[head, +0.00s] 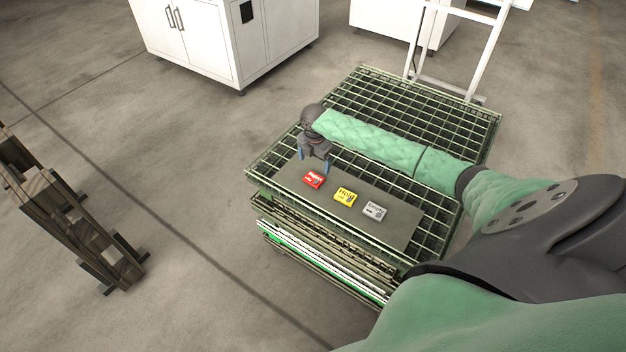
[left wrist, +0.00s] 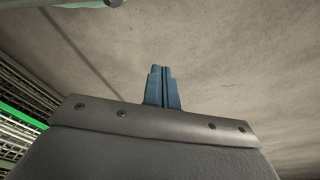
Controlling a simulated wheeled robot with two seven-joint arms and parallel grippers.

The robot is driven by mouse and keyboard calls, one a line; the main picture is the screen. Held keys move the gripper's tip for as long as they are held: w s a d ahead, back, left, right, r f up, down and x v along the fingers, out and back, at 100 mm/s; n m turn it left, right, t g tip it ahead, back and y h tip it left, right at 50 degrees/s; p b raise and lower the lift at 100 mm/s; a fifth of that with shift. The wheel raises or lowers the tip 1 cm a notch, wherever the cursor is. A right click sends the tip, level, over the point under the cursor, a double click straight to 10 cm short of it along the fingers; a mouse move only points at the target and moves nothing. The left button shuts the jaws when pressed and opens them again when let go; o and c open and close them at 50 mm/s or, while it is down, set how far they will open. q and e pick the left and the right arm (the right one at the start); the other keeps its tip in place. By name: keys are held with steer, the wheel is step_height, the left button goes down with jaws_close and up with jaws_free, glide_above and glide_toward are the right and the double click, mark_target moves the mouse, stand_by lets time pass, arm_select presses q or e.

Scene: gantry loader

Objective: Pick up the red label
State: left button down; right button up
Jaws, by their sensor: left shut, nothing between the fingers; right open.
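The red label (head: 313,180) lies on the grey board (head: 391,230) on top of the green mesh cart, at the left of a row of labels. My right gripper (head: 313,168) is open and points down just behind and above the red label; whether it touches the label I cannot tell. My left gripper (left wrist: 163,88) shows only in the left wrist view, with its blue fingers shut together and empty, over bare floor.
A yellow label (head: 345,195) and a grey label (head: 375,211) lie to the right of the red one. The green mesh cart (head: 455,125) has a white handle frame (head: 488,50) behind it. White cabinets (head: 195,40) stand at the back; a wooden rack (head: 70,215) stands left.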

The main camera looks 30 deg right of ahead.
mark_target(315, 178)
steer(key=shift+s+f, duration=0.1)
steer(key=shift+f, duration=0.7)
step_height(315, 178, down, 5)
steer(key=p, duration=0.3)
steer(key=shift+s+a+r, duration=0.1)
steer(key=shift+s+r, duration=0.05)
steer(key=shift+r, duration=0.05)
steer(key=shift+f, duration=0.45)
arm_select(q)
step_height(315, 178, down, 7)
steer(key=s+a, duration=0.2)
steer(key=shift+s+a+t, duration=0.3)
steer(key=shift+s+a, duration=0.1)
arm_select(e)
steer(key=c, duration=1.1)
